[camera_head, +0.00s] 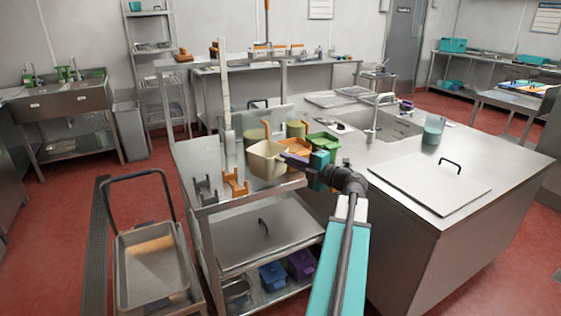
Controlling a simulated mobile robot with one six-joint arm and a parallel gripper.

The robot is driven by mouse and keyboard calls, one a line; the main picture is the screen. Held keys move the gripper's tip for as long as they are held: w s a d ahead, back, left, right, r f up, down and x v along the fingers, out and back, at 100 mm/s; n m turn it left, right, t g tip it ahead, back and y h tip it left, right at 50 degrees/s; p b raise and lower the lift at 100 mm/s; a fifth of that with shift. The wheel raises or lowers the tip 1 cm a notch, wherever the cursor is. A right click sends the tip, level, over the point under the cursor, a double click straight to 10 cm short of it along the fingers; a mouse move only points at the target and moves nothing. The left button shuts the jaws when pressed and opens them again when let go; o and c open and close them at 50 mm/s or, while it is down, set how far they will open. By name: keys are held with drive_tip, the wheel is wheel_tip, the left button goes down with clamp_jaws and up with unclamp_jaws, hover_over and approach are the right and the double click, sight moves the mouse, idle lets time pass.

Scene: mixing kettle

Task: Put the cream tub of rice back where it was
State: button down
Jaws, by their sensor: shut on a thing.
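The cream tub (267,161) is in the middle of the head view, at the end of my arm. My gripper (294,159) is shut on the tub's right side, at what looks like its handle. The tub looks roughly upright, above the left end of the steel counter; I cannot tell whether its base touches anything. Its contents are too small to make out. It partly hides an orange tub (294,147) behind it.
A green tub (324,142) and olive containers (297,129) stand close behind the gripper. Orange (236,183) and grey (205,190) holders sit at the counter's left edge. A large lid (432,183) lies at right. A trolley (152,268) stands on the floor at left.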

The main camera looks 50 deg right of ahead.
hover_over(283, 173)
drive_tip(key=shift+w+d+f, duration=0.3)
drive_tip(key=shift+w, duration=0.05)
idle(0.3)
drive_tip(key=shift+w+d, duration=0.45)
drive_tip(key=shift+w, duration=0.25)
drive_tip(key=shift+s+a+f+p, duration=0.15)
drive_tip(key=shift+f+p, duration=0.15)
drive_tip(key=shift+f, duration=1.6)
drive_tip(key=c, duration=1.9)
unclamp_jaws()
drive_tip(key=shift+c, duration=0.2)
